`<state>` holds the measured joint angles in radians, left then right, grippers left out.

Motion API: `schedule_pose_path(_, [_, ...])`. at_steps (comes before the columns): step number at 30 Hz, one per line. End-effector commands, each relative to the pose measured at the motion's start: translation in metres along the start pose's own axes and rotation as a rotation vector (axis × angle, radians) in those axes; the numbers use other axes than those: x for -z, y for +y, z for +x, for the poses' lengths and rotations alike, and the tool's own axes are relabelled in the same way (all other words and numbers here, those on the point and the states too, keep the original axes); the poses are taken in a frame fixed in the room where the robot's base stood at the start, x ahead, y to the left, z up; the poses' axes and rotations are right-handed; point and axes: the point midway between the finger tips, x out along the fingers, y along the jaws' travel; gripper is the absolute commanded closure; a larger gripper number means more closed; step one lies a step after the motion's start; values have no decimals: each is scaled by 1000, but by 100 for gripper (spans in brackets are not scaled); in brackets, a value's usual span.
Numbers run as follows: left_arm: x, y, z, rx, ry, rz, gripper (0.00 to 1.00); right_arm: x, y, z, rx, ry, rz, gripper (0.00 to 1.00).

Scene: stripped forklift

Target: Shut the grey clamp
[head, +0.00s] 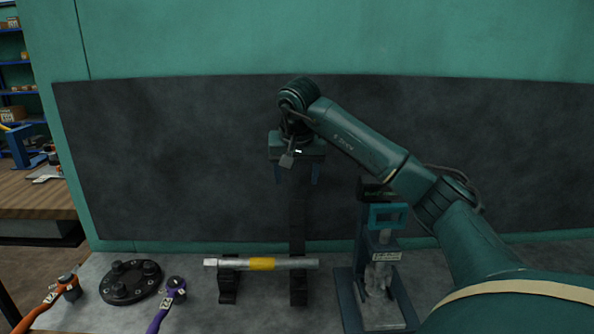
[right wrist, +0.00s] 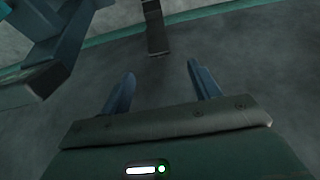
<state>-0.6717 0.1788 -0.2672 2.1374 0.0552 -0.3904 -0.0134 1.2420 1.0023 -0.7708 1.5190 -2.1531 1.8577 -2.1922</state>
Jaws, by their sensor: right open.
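A dark upright frame (head: 345,285) at the right of the bench holds a grey metal part (head: 380,275) with a small label. A teal rectangular handle (head: 388,215) is at its top. This is probably the grey clamp; I cannot tell whether it is open or shut. My right gripper (head: 297,176) points down above the bench, left of and higher than this frame. Its two blue fingers are apart and empty, also in the right wrist view (right wrist: 161,85). My left gripper is not in view.
A metal bar with a yellow band (head: 262,264) lies across two black supports (head: 228,285). At the left are a black round flange (head: 131,282), an orange-handled tool (head: 45,305) and a purple-handled tool (head: 168,303). A dark panel (head: 160,160) stands behind the bench.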

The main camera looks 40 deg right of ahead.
Motion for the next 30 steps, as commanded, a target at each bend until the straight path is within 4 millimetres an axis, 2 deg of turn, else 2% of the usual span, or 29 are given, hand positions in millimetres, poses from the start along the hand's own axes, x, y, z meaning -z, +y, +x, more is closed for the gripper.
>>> schedule_pose_path(5, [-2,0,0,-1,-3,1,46,2,4,11,-13,3,-3,38])
schedule_pose_path(21, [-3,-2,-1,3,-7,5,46,1,3,108,-9,1,-2,38])
schedule_pose_path(25, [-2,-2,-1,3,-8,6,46,2,3,122,-8,3,-1,38])
schedule_pose_path(30, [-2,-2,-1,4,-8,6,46,1,3,130,-8,3,-3,38])
